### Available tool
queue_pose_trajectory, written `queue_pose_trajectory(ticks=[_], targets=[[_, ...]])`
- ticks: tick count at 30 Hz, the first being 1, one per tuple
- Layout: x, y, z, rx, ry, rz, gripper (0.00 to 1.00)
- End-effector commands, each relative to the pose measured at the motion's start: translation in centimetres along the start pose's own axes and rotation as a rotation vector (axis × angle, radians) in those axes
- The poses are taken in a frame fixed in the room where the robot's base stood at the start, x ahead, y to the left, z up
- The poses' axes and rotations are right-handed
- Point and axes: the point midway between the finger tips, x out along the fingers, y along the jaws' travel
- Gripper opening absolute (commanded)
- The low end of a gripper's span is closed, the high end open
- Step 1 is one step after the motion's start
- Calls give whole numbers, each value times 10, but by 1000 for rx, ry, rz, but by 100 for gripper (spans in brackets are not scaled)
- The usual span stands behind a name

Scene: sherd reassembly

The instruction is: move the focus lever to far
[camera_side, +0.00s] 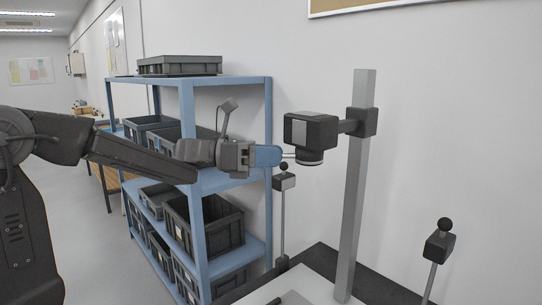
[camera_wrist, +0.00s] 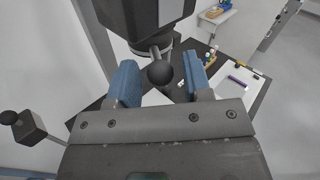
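The camera (camera_side: 311,131) is a dark box with a lens underneath, clamped to an upright grey column (camera_side: 354,190). The focus lever (camera_wrist: 160,72) shows in the wrist view as a short rod with a black ball knob, near the lens. My gripper (camera_side: 280,155), with blue fingers, is level with the lens, at its left in the side view. In the wrist view my gripper (camera_wrist: 160,66) is open, with the knob between its fingers and a visible gap on each side. Whether the lever stands at near or far cannot be read.
Two thin posts with ball-topped dark heads stand beside the column, one close below my gripper (camera_side: 284,181), one at the right (camera_side: 439,246). A blue shelf (camera_side: 188,120) with grey crates is behind. The wrist view shows a white sheet (camera_wrist: 238,88) on a dark table.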

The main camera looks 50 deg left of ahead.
Motion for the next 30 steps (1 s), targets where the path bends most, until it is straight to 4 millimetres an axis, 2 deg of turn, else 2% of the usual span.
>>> queue_pose_trajectory(ticks=[2,14,23,30], targets=[[0,0,0,0,0,0,38],[0,0,0,0,0,0,0],[0,-2,1,2,-5,11,0],[5,-16,0,6,-39,157,0]])
